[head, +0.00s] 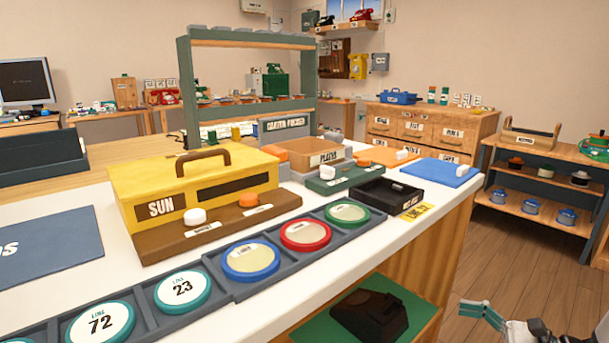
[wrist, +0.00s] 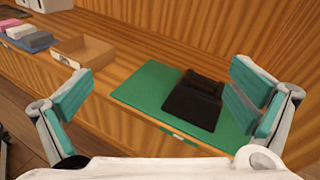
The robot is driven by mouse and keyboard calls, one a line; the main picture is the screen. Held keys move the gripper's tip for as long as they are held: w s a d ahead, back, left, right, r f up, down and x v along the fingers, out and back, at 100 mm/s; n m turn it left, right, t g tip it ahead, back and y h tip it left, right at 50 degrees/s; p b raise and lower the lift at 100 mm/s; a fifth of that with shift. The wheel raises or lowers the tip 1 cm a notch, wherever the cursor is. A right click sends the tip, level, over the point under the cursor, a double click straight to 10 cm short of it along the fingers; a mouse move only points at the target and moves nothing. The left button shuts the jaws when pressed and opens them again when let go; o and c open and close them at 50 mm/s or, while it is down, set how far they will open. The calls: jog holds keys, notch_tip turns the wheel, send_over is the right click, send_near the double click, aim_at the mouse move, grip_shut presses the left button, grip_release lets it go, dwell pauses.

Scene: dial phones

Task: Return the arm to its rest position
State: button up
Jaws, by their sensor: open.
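My gripper (wrist: 163,82) is open and empty in the wrist view, its two teal-padded fingers spread wide. In the head view, part of my gripper (head: 484,314) shows at the bottom right corner, beside the counter and over the wooden floor; the rest of it is cut off. Between and beyond the fingers in the wrist view, a black phone-like object (wrist: 193,104) rests on a green mat (wrist: 140,88) on the wooden shelf. The same black object (head: 370,315) shows under the counter in the head view. The fingers appear apart from it.
The white counter (head: 330,262) holds a yellow SUN box (head: 215,185), a row of round coloured discs (head: 250,260) and a black tray (head: 388,195). An open wooden box (wrist: 85,52) stands on the lower shelf. The floor (head: 510,250) right of the counter is clear.

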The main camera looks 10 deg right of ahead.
jog(key=s+a+r+n+g+h, duration=0.2)
jog(key=s+a+r+n+g, duration=0.2)
jog(key=a+r+n+g, duration=0.35)
jog(key=s+a+r+n+g+h, duration=0.2)
jog(key=s+a+r+n+g, duration=0.25)
jog(key=a+r, duration=0.5)
jog(key=s+a+r+n+t+h, duration=0.1)
jog(key=s+n+t+h, duration=0.1)
jog(key=s+n+h, duration=0.5)
jog(key=s+a+r+n+t+h, duration=0.1)
jog(key=s+r+n+h, duration=0.15)
jog(key=s, duration=0.75)
notch_tip(320, 180, up, 37)
jog(key=n+t+p, duration=0.1)
jog(key=t+p, duration=0.3)
jog(key=p, duration=3.1)
jog(key=shift+s+d+p, duration=0.15)
jog(key=shift+s+p, duration=0.05)
jog(key=shift+p, duration=0.2)
